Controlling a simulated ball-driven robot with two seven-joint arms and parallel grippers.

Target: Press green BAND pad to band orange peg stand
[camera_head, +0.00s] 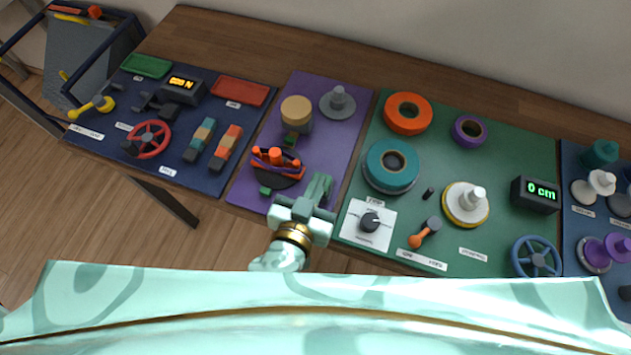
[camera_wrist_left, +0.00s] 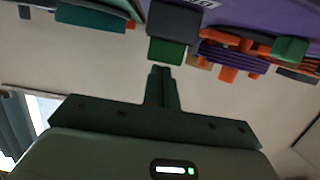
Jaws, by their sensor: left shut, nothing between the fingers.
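The orange peg stand (camera_head: 280,162) is on the purple mat (camera_head: 325,142). Its orange pegs rise from a dark disc, with purple and orange strands around them. One small green pad (camera_head: 265,190) lies in front of the stand and another (camera_head: 291,138) behind it. I cannot read which is BAND. My left gripper (camera_head: 321,180) is right of the stand, shut and empty. In the left wrist view its fingertips (camera_wrist_left: 161,70) point at a green pad (camera_wrist_left: 167,52) under a grey block, apart from it. The orange pegs (camera_wrist_left: 230,73) show right of that pad. My right gripper is not in view.
A tan-topped cylinder (camera_head: 296,110) and a grey spool (camera_head: 338,103) stand behind the stand. A white dial panel (camera_head: 356,236) and teal ring (camera_head: 391,168) are to the right. A blue mat (camera_head: 228,176) with tools and a red wheel (camera_head: 149,139) is left.

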